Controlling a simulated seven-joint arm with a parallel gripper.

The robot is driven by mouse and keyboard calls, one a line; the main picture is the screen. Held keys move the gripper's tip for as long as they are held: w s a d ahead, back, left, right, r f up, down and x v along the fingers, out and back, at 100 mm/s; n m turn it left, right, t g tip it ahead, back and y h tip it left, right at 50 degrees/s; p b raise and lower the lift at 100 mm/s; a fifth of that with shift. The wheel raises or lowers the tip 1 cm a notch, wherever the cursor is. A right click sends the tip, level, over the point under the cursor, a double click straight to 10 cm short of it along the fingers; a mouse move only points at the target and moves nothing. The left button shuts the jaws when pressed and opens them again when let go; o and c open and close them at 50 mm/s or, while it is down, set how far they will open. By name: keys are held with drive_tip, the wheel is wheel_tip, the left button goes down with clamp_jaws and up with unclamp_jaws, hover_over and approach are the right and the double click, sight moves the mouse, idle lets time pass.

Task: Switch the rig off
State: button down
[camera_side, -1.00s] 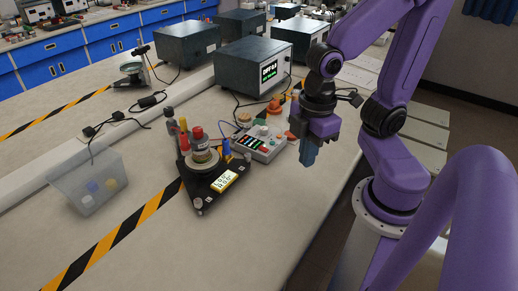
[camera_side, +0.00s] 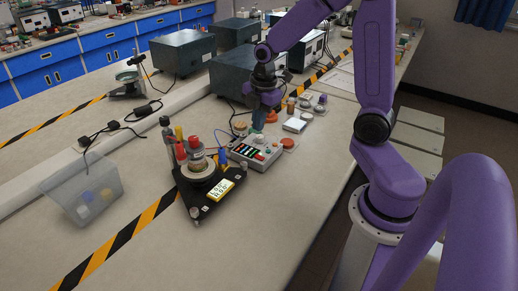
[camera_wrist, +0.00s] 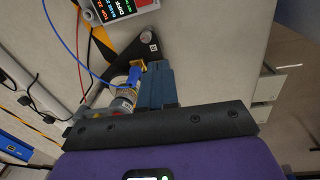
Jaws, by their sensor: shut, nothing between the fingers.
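No switch is clearly readable.
A dark instrument case (camera_side: 238,78) stands behind the control box. Orange and white small items (camera_side: 294,125) lie to its right. A clear bin (camera_side: 82,190) holds several caps at left. Cables run behind the rig. The front bench is free beyond a striped tape (camera_side: 120,238).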

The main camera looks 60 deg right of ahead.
drive_tip(key=n, duration=0.1)
hover_over(258, 155)
drive_tip(key=s, duration=0.2)
drive_tip(key=f, duration=0.1)
drive_tip(key=shift+s+a+f, duration=0.1)
drive_tip(key=shift+f, duration=0.05)
drive_tip(key=shift+f, duration=0.1)
drive_tip(key=f, duration=0.4)
drive_tip(key=w+f, duration=0.1)
drive_tip(key=f, duration=0.8)
drive_tip(key=shift+w+f, duration=0.35)
